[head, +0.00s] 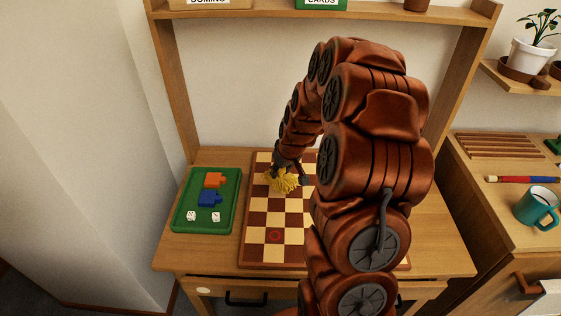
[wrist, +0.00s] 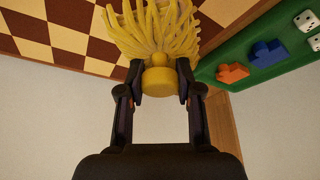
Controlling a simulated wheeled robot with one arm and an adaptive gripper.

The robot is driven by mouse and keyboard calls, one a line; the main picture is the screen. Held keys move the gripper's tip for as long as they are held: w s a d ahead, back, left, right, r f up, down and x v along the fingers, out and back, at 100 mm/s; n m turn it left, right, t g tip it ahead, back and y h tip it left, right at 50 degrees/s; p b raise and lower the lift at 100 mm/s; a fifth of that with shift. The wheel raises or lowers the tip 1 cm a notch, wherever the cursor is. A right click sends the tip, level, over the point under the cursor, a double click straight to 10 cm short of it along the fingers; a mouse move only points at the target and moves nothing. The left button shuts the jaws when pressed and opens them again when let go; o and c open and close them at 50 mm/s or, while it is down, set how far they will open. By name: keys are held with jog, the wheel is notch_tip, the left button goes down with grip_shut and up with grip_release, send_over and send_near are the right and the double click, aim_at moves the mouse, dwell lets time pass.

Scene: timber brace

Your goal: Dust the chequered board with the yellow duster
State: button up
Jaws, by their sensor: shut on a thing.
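The chequered board (head: 274,253) lies flat on the wooden table, with brown and cream squares inside a brown border. My arm hides much of its right side in the head view. The yellow duster (head: 283,181) is at the board's upper left part, strands spread out. My gripper (head: 289,169) is above it. In the wrist view the gripper (wrist: 158,85) is shut on the duster's round yellow end (wrist: 158,78), and the yellow strands (wrist: 152,30) fan out beyond the fingertips. The board also shows in the wrist view (wrist: 60,38). I cannot tell whether the strands touch it.
A green tray (head: 206,228) left of the board holds an orange piece (head: 214,180), a blue piece (head: 209,198) and two white dice (head: 191,216). Wooden posts and a shelf frame the table's back. A teal mug (head: 538,206) stands on the right-hand cabinet.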

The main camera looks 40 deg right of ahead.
jog(key=shift+r, duration=1.65)
